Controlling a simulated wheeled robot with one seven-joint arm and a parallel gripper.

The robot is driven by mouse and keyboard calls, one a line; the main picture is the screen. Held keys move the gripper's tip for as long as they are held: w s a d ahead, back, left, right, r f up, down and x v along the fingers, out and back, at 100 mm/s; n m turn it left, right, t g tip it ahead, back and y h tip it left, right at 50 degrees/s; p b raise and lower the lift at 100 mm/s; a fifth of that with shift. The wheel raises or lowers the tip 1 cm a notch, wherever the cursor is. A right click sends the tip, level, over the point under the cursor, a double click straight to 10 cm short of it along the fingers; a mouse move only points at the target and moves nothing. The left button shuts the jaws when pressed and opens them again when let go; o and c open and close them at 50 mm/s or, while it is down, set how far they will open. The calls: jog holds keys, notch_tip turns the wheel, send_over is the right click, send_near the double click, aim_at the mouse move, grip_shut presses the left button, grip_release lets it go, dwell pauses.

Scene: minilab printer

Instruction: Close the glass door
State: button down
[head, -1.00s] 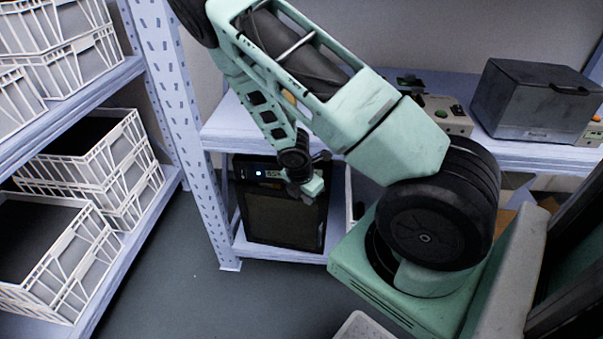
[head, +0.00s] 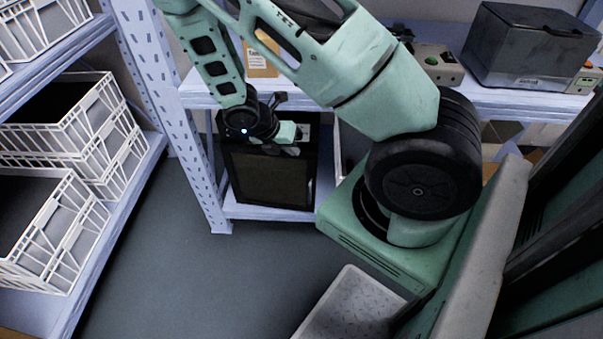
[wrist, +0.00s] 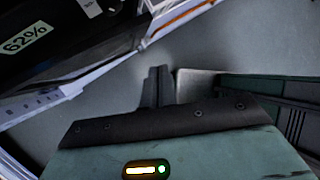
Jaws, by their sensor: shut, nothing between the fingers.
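The black printer (head: 229,165) stands on the lower shelf in the head view. Its dark glass door panel (head: 268,180) faces front; I cannot tell whether it is fully shut. My gripper (head: 291,133) is by the printer's upper front, and my wrist hides part of the top and its display. In the wrist view my gripper (wrist: 158,86) is shut and empty, its fingers pointing at a grey surface. Part of the black printer, with a 62% label (wrist: 24,38), shows at the upper left, apart from the fingers.
A white shelf post (head: 190,140) stands left of the printer, and the upper shelf (head: 510,100) runs above it with a dark box (head: 520,50). White crates (head: 60,215) fill the rack at left. The floor (head: 190,270) in front is clear.

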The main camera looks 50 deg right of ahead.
aim_at(305, 164)
jog(key=w+a+f+n+g+h+b, duration=0.1)
jog(key=a+f+n+h+b, duration=0.2)
jog(key=f+n+h+b, duration=0.4)
jog(key=a+f+n+g+h+b, duration=0.1)
jog(key=a+f+n+h+b, duration=0.25)
jog(key=f+b, duration=0.5)
jog(key=shift+n+h, duration=0.25)
jog(key=shift+h, duration=0.1)
jog(key=w+b+x, duration=0.1)
jog(key=b+x, duration=0.1)
jog(key=x, duration=0.2)
jog(key=w+b+x, duration=0.1)
jog(key=b+x, duration=0.1)
jog(key=x, duration=0.2)
jog(key=b+x, duration=0.2)
jog(key=x, duration=0.3)
jog(key=shift+w+d+r+b, duration=0.2)
jog(key=shift+w+d+b, duration=0.15)
jog(key=shift+w, duration=0.05)
jog(key=p, duration=0.1)
jog(key=d, duration=0.1)
jog(key=w+d+p, duration=0.1)
jog(key=shift+r+p, duration=0.3)
jog(key=shift+w+d+f+p, duration=0.25)
jog(key=shift+w+d+p, duration=0.1)
jog(key=shift+d, duration=0.25)
